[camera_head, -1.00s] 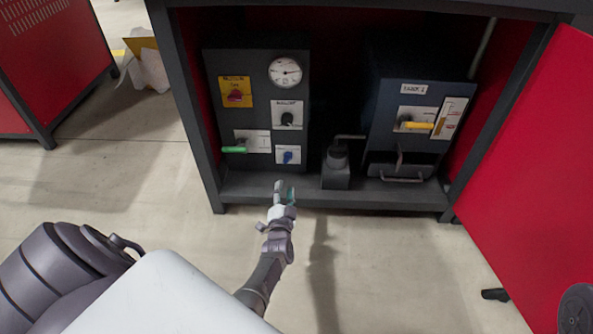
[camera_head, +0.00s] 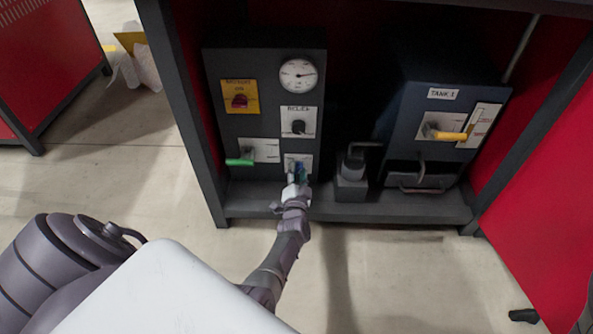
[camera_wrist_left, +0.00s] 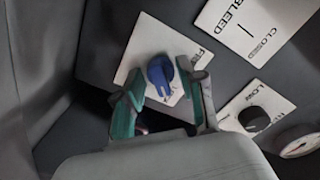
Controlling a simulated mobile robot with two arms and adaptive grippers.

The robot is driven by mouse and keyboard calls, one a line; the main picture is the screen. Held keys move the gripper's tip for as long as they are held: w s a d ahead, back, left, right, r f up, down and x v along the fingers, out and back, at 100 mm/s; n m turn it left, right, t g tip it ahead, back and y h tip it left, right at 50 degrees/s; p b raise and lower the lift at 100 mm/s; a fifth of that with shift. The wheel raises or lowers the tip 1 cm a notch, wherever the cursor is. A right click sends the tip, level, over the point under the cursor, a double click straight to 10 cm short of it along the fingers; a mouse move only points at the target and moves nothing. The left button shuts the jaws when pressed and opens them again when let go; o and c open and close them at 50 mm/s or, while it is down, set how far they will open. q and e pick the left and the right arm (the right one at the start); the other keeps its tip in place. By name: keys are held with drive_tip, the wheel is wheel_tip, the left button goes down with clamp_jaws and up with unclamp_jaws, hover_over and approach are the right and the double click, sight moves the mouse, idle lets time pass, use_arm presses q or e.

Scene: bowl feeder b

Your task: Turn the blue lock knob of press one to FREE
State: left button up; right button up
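The blue lock knob (camera_wrist_left: 160,72) sits on a white plate (camera_wrist_left: 142,45) in the left wrist view. Its pale mark points towards the bottom of that picture, and a partly cut label, seemingly FREE, is at the plate's right. My left gripper (camera_wrist_left: 165,98) is open, with one green-padded finger on each side of the knob; I cannot tell whether they touch it. In the head view, the left gripper (camera_head: 299,172) is at the lower right of the dark press panel (camera_head: 225,130) and mostly hides the knob. My right gripper is out of view.
Above the knob are a black knob (camera_head: 298,127) and a round gauge (camera_head: 298,75). A green lever (camera_head: 240,162) is close on the left, and a red knob (camera_head: 239,101) is above it. A small dark pump-like unit (camera_head: 351,180) and TANK 1 (camera_head: 425,125) stand right.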

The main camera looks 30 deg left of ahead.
use_arm(q)
clamp_jaws()
